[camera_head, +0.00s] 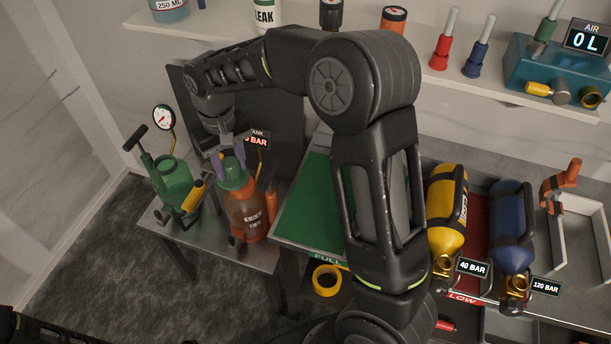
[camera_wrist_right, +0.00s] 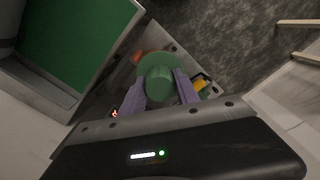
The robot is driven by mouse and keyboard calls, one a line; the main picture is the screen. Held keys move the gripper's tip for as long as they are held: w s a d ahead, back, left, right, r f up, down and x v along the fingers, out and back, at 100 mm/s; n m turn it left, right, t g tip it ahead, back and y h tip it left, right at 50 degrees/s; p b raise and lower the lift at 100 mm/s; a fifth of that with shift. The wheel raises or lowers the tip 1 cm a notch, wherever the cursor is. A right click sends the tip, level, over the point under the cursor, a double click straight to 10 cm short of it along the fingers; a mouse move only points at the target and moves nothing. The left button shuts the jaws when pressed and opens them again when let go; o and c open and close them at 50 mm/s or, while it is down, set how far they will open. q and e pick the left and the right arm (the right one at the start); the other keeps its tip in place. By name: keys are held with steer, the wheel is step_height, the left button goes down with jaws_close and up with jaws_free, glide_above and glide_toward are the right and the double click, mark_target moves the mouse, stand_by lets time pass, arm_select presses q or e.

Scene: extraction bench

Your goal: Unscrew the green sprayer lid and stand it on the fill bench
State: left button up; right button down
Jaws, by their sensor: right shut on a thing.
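The green lid (camera_head: 235,174) sits on top of an upright orange sprayer bottle (camera_head: 246,218) on a small grey bench (camera_head: 205,235) at the left. My right gripper (camera_head: 229,162) reaches down from above, its purple fingers shut on the lid from both sides. In the right wrist view the round green lid (camera_wrist_right: 158,85) is between the purple fingers of the right gripper (camera_wrist_right: 162,92). I cannot tell whether the lid is still threaded on the bottle. My left gripper is out of view.
A green pump sprayer (camera_head: 174,178) with a gauge stands just left of the bottle. A bench with a green mat (camera_head: 303,215) stands to the right, partly behind my arm. Yellow (camera_head: 447,205) and blue (camera_head: 511,225) cylinders lie farther right. Yellow tape (camera_head: 327,280) is lower down.

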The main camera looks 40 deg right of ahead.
steer(key=s+d+f+m+p, duration=0.3)
steer(key=s+d+m+p, duration=0.1)
steer(key=s+d+m, duration=0.4)
steer(key=s+d, duration=0.2)
steer(key=d, duration=0.2)
steer(key=shift+s+d, duration=0.2)
step_height(320, 180, down, 5)
steer(key=b, duration=0.3)
steer(key=shift+f+b, duration=0.1)
steer(key=shift+b, duration=0.2)
steer(key=shift+f+b, duration=0.5)
steer(key=shift+f, duration=0.3)
steer(key=shift+f+b, duration=0.5)
steer(key=shift+f, duration=0.1)
steer(key=c, duration=0.8)
jaws_free()
